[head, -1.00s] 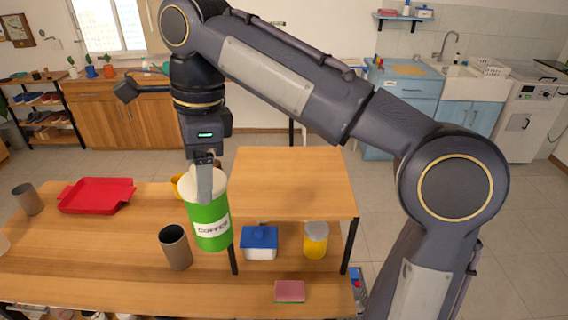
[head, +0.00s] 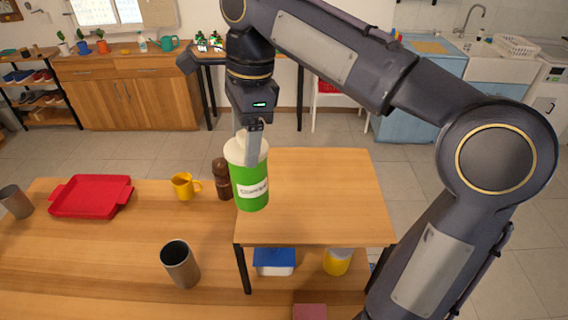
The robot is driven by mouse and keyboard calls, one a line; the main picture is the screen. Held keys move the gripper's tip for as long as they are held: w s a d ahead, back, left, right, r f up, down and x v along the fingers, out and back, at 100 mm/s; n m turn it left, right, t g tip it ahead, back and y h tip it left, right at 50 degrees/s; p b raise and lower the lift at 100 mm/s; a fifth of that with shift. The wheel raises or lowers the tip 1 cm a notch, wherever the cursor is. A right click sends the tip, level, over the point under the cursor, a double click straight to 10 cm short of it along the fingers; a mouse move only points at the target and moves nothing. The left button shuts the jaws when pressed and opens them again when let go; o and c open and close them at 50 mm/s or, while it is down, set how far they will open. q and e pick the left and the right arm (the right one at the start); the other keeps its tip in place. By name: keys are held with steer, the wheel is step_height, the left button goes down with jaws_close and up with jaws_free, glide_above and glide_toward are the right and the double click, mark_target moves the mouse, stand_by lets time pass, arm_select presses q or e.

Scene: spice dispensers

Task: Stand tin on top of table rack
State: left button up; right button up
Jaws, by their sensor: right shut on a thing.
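My right gripper (head: 254,150) points down and is shut on the green coffee tin (head: 248,187), which has a white lid and a white label. The tin is upright or nearly so. In the picture its base overlaps the left part of the table rack's wooden top (head: 325,195); I cannot tell whether it touches the top or hangs above it. The rack stands on the table on thin black legs. The gripper's far finger is hidden behind the tin. My left gripper is not in view.
A brown pepper mill (head: 222,180) and a yellow mug (head: 185,186) stand left of the tin. A grey cup (head: 180,264) and a red tray (head: 92,196) are on the table. Under the rack are a blue-lidded box (head: 274,262) and a yellow jar (head: 337,262). The rack top's right part is clear.

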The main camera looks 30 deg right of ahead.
steer(key=d+f, duration=0.7)
steer(key=f, duration=0.3)
steer(key=shift+w, duration=0.25)
steer(key=shift+f, duration=0.1)
steer(key=o, duration=1.5)
steer(key=shift+c, duration=0.2)
